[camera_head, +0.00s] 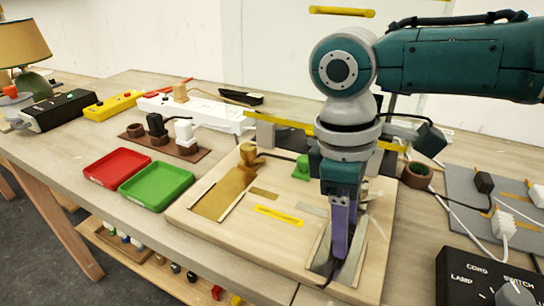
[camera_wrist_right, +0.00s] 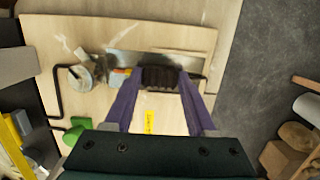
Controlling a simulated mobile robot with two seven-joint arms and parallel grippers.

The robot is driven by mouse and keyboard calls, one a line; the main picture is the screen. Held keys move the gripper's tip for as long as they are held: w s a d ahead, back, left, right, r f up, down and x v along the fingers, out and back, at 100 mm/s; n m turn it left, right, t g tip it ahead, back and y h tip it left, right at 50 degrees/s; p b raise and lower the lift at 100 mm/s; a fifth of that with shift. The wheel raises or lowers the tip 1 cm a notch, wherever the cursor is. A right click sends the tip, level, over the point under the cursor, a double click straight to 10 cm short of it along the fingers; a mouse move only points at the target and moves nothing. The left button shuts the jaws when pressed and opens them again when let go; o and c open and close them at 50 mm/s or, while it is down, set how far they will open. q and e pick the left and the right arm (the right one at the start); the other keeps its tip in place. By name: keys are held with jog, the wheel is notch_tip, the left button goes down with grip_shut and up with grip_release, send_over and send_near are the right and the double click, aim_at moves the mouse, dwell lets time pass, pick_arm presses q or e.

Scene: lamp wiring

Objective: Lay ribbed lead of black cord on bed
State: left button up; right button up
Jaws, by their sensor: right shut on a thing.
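My right gripper (camera_head: 338,256) points down over the grey metal bed (camera_head: 353,262) at the front right of the wooden board. In the right wrist view its purple fingers (camera_wrist_right: 160,80) are shut on a dark ribbed piece, the ribbed lead (camera_wrist_right: 160,76). In the head view the fingers mostly hide the lead; a short dark end (camera_head: 328,274) shows beside the tips. My left gripper is not in view.
The board carries a brown bed (camera_head: 222,194), a green block (camera_head: 301,168) and a yellow strip (camera_head: 278,215). Red (camera_head: 117,167) and green (camera_head: 156,186) trays stand left. A black control box (camera_head: 470,280) and a grey mat (camera_head: 462,186) with plugs lie right.

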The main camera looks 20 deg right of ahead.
jog(key=o, duration=1.4)
